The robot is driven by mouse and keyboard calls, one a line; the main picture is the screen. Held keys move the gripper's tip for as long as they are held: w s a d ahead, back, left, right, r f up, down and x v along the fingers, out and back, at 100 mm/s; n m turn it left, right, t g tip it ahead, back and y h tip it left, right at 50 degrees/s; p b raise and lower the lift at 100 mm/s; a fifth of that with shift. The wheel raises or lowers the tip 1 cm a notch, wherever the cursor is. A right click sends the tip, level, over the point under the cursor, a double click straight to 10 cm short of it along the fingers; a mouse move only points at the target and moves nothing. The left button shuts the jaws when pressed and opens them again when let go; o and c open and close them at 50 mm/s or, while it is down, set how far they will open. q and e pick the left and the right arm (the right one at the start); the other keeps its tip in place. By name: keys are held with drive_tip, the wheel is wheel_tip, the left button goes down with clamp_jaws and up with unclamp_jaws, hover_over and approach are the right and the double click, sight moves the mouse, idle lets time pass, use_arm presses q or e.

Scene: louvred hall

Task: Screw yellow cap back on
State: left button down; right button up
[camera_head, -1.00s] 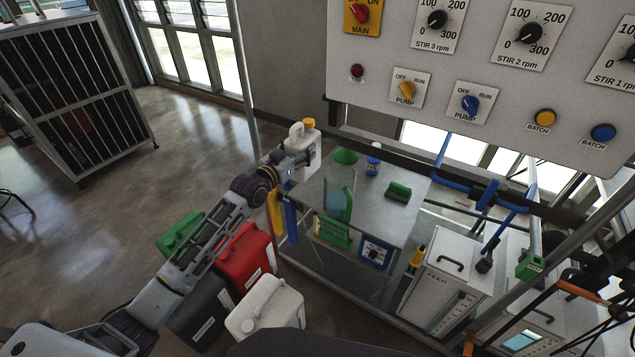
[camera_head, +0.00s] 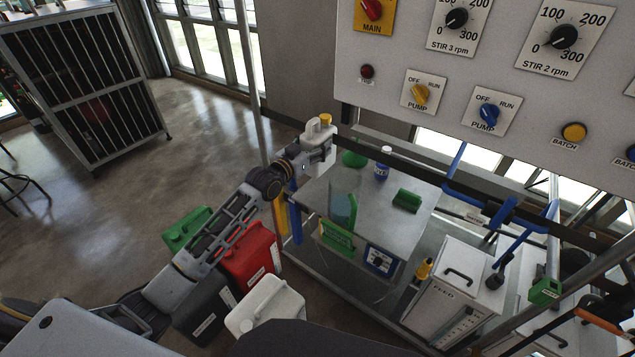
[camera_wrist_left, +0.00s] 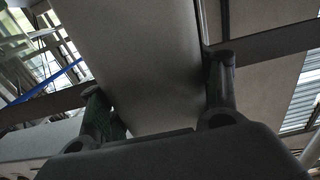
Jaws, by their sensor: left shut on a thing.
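The yellow cap (camera_head: 326,119) sits at the top of a white bottle with a handle (camera_head: 321,131). I cannot tell whether the cap is screwed tight. My left gripper (camera_head: 312,153) is shut on the white bottle and holds it roughly upright at the back left edge of the bench (camera_head: 375,222). In the left wrist view the bottle's pale side (camera_wrist_left: 150,70) fills the space between the two fingers, and the cap is out of that picture. My right gripper does not show.
On the bench are a clear beaker (camera_head: 343,205), a green funnel (camera_head: 354,158), a small blue-labelled bottle (camera_head: 383,163) and a green block (camera_head: 407,200). Green, red (camera_head: 250,257), black and white jerrycans stand on the floor. A control panel (camera_head: 480,90) hangs above.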

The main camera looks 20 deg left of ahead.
sight(315, 168)
use_arm(q)
wheel_tip(315, 168, down, 5)
drive_tip(key=shift+r, duration=0.15)
drive_tip(key=shift+f, duration=2.5)
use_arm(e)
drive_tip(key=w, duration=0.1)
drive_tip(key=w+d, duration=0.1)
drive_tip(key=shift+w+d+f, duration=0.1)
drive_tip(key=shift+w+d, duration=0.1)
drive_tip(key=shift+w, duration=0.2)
